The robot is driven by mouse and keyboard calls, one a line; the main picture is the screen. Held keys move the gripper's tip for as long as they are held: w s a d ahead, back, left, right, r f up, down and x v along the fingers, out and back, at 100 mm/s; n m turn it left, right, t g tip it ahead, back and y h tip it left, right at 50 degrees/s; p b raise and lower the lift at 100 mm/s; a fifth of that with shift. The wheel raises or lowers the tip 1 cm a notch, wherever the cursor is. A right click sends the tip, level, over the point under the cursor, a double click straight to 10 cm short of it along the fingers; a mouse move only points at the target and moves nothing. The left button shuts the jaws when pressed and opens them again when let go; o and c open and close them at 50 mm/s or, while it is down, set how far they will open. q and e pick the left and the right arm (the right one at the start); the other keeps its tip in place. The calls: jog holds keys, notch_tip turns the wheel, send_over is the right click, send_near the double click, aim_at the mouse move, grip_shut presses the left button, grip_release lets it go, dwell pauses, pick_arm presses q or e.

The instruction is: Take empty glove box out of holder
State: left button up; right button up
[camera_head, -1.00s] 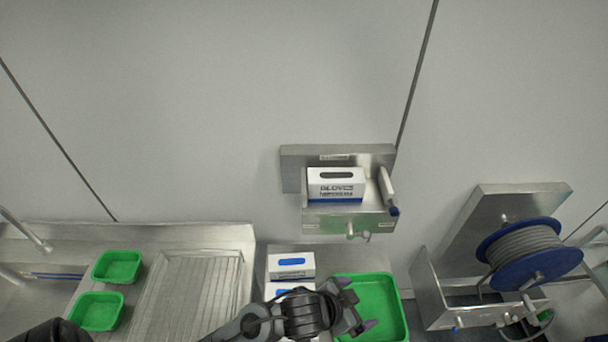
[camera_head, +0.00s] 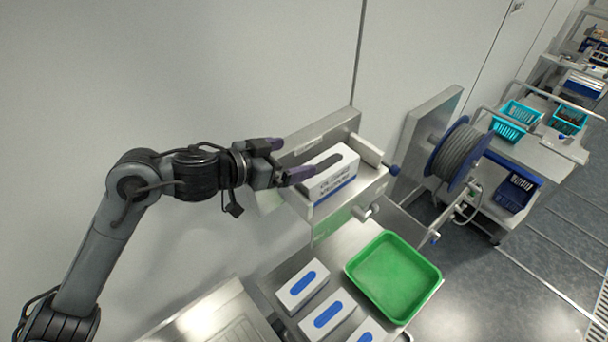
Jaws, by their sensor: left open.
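The glove box (camera_head: 337,184) is white with a blue lower band and dark lettering. A dark slot shows on its top. It sits in the steel wall holder (camera_head: 352,204). My left gripper (camera_head: 292,160) is open at the left end of the box, with its purple-tipped fingers apart. One finger overlaps the box's near top edge in the view; I cannot tell whether it touches. My right gripper is not in view.
Several white boxes with blue ovals (camera_head: 302,288) stand on the steel table below, beside an empty green tray (camera_head: 394,276). A hose reel (camera_head: 460,152) is mounted right of the holder. A trolley with teal baskets (camera_head: 516,120) stands farther right.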

aim_at(297, 190)
pick_arm(q)
jog(key=f, duration=0.2)
jog(key=d+f, duration=0.1)
jog(key=f, duration=0.2)
jog(key=w+f, duration=0.1)
jog(key=f, duration=0.2)
jog(key=shift+d, duration=0.3)
jog(key=shift+p+x, duration=0.55)
jog(key=shift+x, duration=2.25)
jog(key=c, duration=1)
